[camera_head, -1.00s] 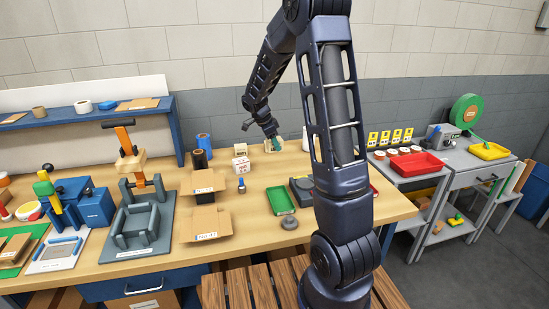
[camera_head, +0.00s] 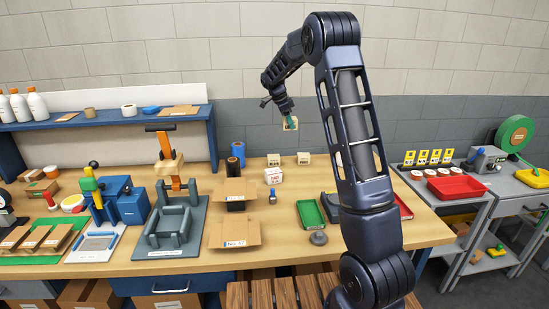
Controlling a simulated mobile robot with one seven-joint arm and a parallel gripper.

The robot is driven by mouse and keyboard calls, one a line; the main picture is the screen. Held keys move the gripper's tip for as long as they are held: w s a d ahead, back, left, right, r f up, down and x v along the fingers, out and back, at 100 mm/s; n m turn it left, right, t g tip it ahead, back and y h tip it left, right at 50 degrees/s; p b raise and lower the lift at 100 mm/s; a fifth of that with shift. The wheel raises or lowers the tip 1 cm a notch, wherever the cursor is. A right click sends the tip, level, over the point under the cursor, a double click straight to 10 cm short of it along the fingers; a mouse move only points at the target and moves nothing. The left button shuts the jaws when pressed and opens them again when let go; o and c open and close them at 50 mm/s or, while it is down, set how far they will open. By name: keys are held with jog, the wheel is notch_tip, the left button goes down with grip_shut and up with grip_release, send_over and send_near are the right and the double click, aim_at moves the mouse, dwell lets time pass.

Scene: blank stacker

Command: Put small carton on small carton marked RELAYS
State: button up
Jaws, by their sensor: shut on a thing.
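My gripper (camera_head: 288,115) is shut on a small tan carton (camera_head: 291,125) and holds it in the air above the back of the bench, against the grey wall. Below it, two small tan cartons stand on the bench, a left one (camera_head: 273,160) and a right one (camera_head: 303,158). A small white carton with red print (camera_head: 273,176) stands in front of the left one. The lettering is too small to tell which carton is marked RELAYS. The held carton is apart from all of them.
Blue (camera_head: 238,150) and black (camera_head: 233,164) rolls stand left of the cartons, behind an open cardboard box (camera_head: 236,191). A green tray (camera_head: 311,214) lies in front to the right. My arm hides part of the bench's right side.

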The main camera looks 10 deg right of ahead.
jog(key=r, duration=0.1)
send_over(277, 156)
jog(key=a, duration=0.1)
jog(key=f, duration=1.9)
jog(key=shift+w+a+f, duration=0.1)
jog(key=shift+a+f, duration=0.1)
jog(key=shift+a, duration=0.2)
jog(key=shift+f, duration=0.1)
jog(key=o, duration=1)
